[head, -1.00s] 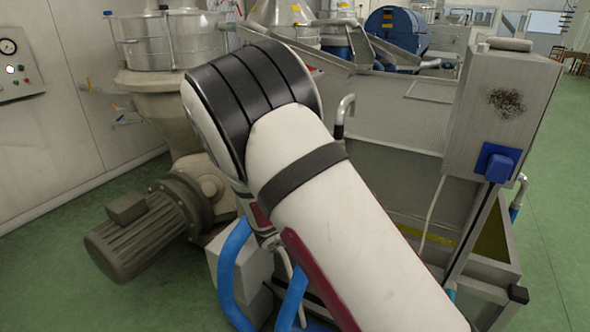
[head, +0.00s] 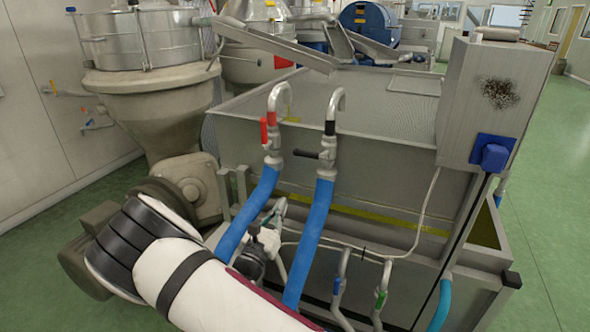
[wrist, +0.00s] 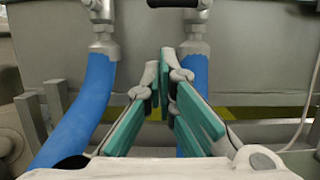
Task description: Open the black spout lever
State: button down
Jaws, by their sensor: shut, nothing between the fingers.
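The black spout lever (head: 306,154) sticks out to the left, roughly level, from a metal valve on the right of two hooked spouts. This spout (head: 331,128) has a black band and a blue hose below. In the wrist view the lever (wrist: 172,3) is cut off by the top edge, above the fingers. My gripper (wrist: 160,78) has teal fingers, closed together and empty, in front of the right blue hose (wrist: 194,92). In the head view my gripper (head: 277,212) is low between the two hoses, below the lever and apart from it.
A red lever (head: 264,132) is on the left spout, close beside the black one. Both rise before a metal tank (head: 385,160). Lower pipes with blue (head: 337,286) and green (head: 381,298) handles stand right of my arm. A grey box (head: 497,90) is at the right.

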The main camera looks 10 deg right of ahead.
aim_at(310, 155)
jog(key=r+x, duration=0.2)
jog(key=x, duration=1.1)
jog(key=shift+s+a+r, duration=0.2)
jog(key=shift+s+r, duration=0.1)
jog(key=shift+s, duration=0.05)
jog(key=shift+w+a+r+m+g+h, duration=0.1)
jog(key=shift+a+r+m+g+h, duration=0.1)
jog(key=shift+r+m, duration=0.4)
jog(key=shift+w+a+r+m+g+h, duration=0.1)
jog(key=shift+r+m+g+h, duration=0.1)
jog(key=shift+m, duration=0.7)
